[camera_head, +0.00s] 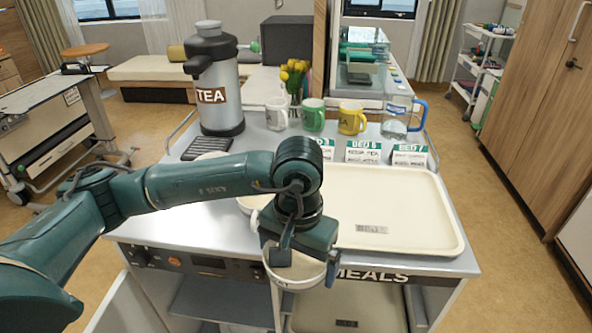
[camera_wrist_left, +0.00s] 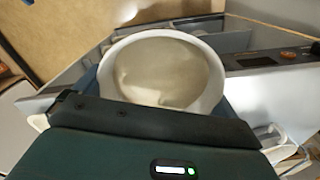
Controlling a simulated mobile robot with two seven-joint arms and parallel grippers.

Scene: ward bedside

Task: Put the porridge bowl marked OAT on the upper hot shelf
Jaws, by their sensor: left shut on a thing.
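A white bowl (camera_head: 297,274) with pale porridge in it hangs in front of the trolley's front edge, below the worktop. My left gripper (camera_head: 294,246) is shut on the bowl at its rim and hides part of it from above. In the left wrist view the bowl (camera_wrist_left: 163,70) looks nearly level, and its marking cannot be read. Below the control panel, the trolley's open front shows a grey shelf (camera_head: 222,299) to the left of the bowl. How deep the shelf goes is hidden. My right gripper is not in view.
The worktop carries a large cream tray (camera_head: 410,237), a tea urn (camera_head: 215,95), several mugs, a water jug (camera_head: 396,117) and bed cards. A control panel (camera_head: 205,262) runs along the front above the shelf. A white door panel (camera_head: 125,305) stands at the lower left.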

